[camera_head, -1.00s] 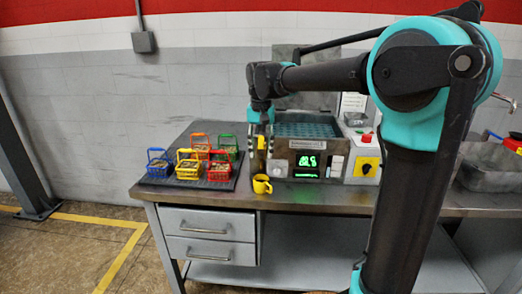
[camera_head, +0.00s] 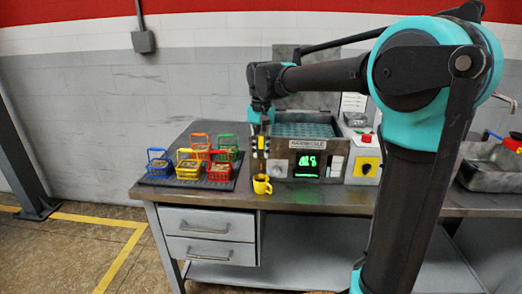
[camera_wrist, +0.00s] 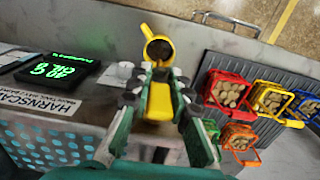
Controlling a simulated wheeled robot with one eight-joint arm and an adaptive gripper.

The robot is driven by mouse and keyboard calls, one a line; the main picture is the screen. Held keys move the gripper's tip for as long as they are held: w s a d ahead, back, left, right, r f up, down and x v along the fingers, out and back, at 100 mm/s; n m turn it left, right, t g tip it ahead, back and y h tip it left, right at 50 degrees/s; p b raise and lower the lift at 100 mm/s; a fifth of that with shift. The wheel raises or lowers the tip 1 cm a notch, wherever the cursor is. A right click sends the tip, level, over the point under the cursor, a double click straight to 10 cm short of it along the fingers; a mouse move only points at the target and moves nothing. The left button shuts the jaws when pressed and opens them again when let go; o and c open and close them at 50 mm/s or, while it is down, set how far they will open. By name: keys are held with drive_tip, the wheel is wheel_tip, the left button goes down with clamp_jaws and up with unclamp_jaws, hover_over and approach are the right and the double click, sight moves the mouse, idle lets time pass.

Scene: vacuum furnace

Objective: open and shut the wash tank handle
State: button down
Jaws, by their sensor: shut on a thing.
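The wash tank (camera_head: 303,143) is a grey metal box on the bench with a teal perforated top and a green-lit display on its front. At its left side the yellow handle (camera_wrist: 160,101) stands between my fingertips. My gripper (camera_head: 261,146) points down and is shut on the yellow handle. In the wrist view both dark finger pads of my gripper (camera_wrist: 159,90) press on its sides. The fingers hide part of the handle, and its joint to the tank is not visible.
A yellow mug (camera_head: 262,185) stands at the bench edge just in front of the handle. Several coloured baskets stand on a dark mat (camera_head: 152,181) to the left.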

drive_tip(key=shift+d+y, duration=0.1)
drive_tip(key=shift+y, duration=0.2)
drive_tip(key=y, duration=0.2)
drive_tip(key=shift+d+y, duration=0.3)
drive_tip(key=shift+d, duration=0.1)
drive_tip(key=shift+d+f+t+y, duration=0.1)
drive_tip(key=shift+d+f+y, duration=0.2)
drive_tip(key=shift+y, duration=1.85)
drive_tip(key=shift+d+f+t+y, duration=0.1)
drive_tip(key=shift+d+f+y, duration=0.25)
drive_tip(key=shift+y, duration=1.85)
drive_tip(key=shift+d+f+t+y, duration=0.15)
drive_tip(key=shift+f+y, duration=0.3)
drive_tip(key=shift+y, duration=1.7)
drive_tip(key=c, duration=1.4)
unclamp_jaws()
